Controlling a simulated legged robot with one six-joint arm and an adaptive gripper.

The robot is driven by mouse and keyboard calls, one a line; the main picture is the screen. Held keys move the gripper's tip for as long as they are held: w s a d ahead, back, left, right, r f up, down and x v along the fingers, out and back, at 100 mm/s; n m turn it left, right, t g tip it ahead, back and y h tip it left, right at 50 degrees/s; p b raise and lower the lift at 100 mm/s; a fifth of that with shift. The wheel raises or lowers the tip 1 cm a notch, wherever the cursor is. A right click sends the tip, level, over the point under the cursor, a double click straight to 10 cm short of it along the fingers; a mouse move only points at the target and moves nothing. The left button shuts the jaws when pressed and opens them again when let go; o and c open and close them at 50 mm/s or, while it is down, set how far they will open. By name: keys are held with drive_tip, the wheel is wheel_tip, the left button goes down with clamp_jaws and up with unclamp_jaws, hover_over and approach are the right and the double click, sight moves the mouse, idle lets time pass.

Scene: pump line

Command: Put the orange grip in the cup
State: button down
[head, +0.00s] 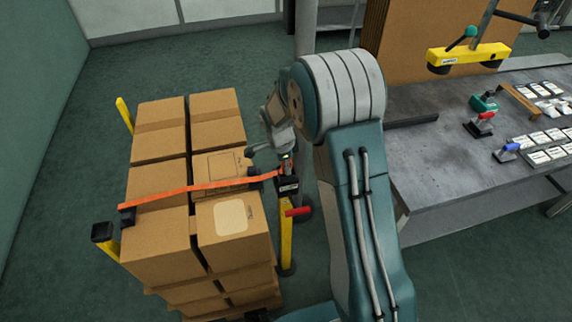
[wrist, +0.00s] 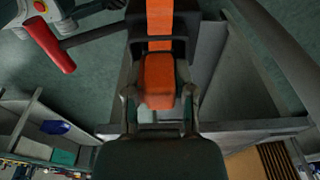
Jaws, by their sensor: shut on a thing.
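The orange grip (wrist: 158,80) is between the two fingers of my gripper (wrist: 159,100) in the wrist view. My gripper (head: 266,152) is shut on it, beside the top of a yellow post. An orange strap (head: 205,188) runs from the left over the boxes to this spot; it also shows above the grip in the wrist view (wrist: 159,20). A black holder (head: 288,187), which looks like the cup, tops the post. In the wrist view a black part (wrist: 182,42) flanks the strap just beyond the grip. I cannot tell whether the grip touches it.
Stacked cardboard boxes (head: 160,245) stand left of the post. A red lever (head: 298,212) sticks out from the yellow post (head: 286,245). A grey bench (head: 430,165) with small tools and labelled parts is at right. Green floor (head: 70,245) is clear at left.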

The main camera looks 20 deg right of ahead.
drive_tip(key=shift+c, duration=2.2)
unclamp_jaws()
drive_tip(key=s+r+n+t, duration=0.1)
drive_tip(key=s+r+n, duration=0.15)
drive_tip(key=r, duration=0.75)
drive_tip(key=s+r+n+t, duration=0.15)
drive_tip(key=s+r, duration=0.25)
drive_tip(key=r, duration=0.6)
drive_tip(key=s+r+n+t, duration=0.1)
drive_tip(key=s+r+n, duration=0.2)
drive_tip(key=s+n, duration=0.4)
drive_tip(key=s+r+n+t+y, duration=0.1)
drive_tip(key=s+n, duration=0.6)
drive_tip(key=s, duration=0.7)
drive_tip(key=shift+r+t, duration=0.55)
drive_tip(key=shift+r, duration=0.35)
